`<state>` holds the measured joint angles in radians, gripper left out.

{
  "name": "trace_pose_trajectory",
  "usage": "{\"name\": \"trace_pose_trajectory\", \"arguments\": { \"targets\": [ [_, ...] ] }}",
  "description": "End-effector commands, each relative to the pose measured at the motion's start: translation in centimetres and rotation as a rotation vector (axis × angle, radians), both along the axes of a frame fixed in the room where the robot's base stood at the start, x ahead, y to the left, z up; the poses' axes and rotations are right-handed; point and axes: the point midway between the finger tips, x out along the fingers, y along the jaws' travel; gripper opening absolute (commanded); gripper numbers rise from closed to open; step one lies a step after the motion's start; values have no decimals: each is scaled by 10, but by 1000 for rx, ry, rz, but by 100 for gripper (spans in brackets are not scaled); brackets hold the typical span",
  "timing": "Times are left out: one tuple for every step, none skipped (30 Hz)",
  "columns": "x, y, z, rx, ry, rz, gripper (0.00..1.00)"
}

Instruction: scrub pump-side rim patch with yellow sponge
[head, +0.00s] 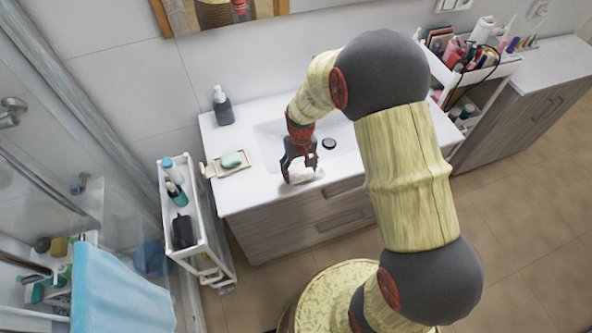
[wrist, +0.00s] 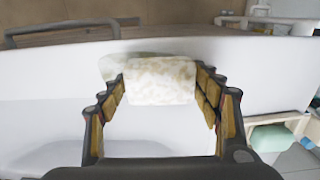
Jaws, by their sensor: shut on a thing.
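My gripper (head: 299,160) is shut on a pale, yellow-mottled sponge (wrist: 160,82), holding it between its fingers at the front rim of the white washbasin (head: 262,179). The sponge also shows in the head view (head: 300,174). In the wrist view a faint grey-green patch (wrist: 113,67) on the rim shows at the sponge's left and just beyond it; the sponge hides part of it. I cannot tell whether the sponge presses on the rim. A dark pump bottle (head: 222,106) with a white top stands at the basin's back left corner.
A green soap bar (head: 231,160) lies on a dish left of my gripper. A narrow white trolley (head: 190,218) with bottles stands left of the vanity. A black drain (head: 329,143) lies in the basin. A loaded cosmetics cart (head: 478,88) stands at the right.

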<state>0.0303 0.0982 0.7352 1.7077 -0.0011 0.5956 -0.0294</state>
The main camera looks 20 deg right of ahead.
Motion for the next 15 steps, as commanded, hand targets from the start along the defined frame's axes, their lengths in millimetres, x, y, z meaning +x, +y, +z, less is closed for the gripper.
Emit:
{"name": "trace_pose_trajectory", "arguments": {
  "targets": [
    [0, -7, 1, 0, 1, -3, 43],
    [-1, -10, 1, 0, 1, -2, 43],
    [-1, -14, 1, 0, 1, -3, 43],
    [0, -17, 1, 0, 1, -3, 43],
    [0, -21, 1, 0, 1, -3, 43],
    [0, -25, 1, 0, 1, -2, 43],
    [0, -28, 1, 0, 1, -2, 43],
    [-1, -31, 1, 0, 1, -3, 43],
    [-1, -36, 1, 0, 1, -3, 43],
    [-1, -39, 1, 0, 1, -2, 43],
    [0, -42, 1, 0, 1, -2, 43],
    [-1, -47, 1, 0, 1, -3, 43],
    [-1, -50, 1, 0, 1, -3, 43],
    [-1, -53, 1, 0, 1, -3, 43],
    [-1, -57, 0, 0, 1, -2, 43]
  ]
}}
